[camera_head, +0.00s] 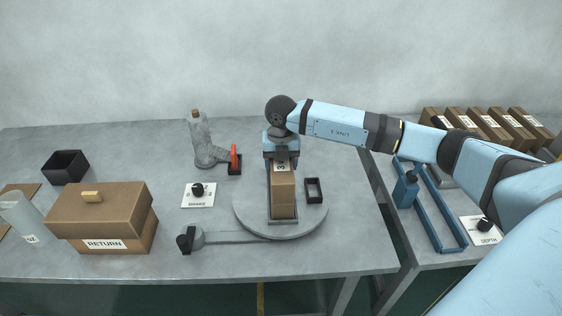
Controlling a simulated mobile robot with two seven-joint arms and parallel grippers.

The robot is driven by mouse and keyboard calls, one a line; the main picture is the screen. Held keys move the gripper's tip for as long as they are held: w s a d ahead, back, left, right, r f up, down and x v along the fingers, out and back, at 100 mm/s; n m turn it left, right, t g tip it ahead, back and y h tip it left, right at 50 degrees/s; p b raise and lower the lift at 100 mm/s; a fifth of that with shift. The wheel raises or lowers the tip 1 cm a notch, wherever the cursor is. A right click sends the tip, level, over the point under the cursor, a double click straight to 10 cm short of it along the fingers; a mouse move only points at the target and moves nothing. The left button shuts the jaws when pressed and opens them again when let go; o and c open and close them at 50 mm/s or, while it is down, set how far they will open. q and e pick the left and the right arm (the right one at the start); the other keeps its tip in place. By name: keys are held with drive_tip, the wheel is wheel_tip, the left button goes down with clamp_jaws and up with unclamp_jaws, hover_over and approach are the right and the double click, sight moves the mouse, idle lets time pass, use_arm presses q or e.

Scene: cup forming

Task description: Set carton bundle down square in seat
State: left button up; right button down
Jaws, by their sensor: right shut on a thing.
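The carton bundle (284,196) is a long brown cardboard block with a white label near its far end. It lies in the seat (283,221), a narrow grey-edged tray on the round grey turntable (250,213). My right gripper (281,160) is shut on the bundle's far end from above. Its fingers hide that end, so I cannot tell whether the bundle rests fully on the seat floor. The bundle looks in line with the seat walls. My left gripper does not show.
A small black frame (314,190) stands right of the seat. A lever with a black knob (186,240) reaches out at front left. A brown RETURN box (103,216) and a grey bottle-shaped device (201,140) stand left. More cartons (497,130) stand on the right table.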

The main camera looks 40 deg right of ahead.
idle(0.3)
drive_tip(key=shift+c, duration=0.7)
unclamp_jaws()
drive_tip(key=shift+f, duration=0.15)
wheel_tip(320, 180, up, 14)
drive_tip(key=b, duration=0.1)
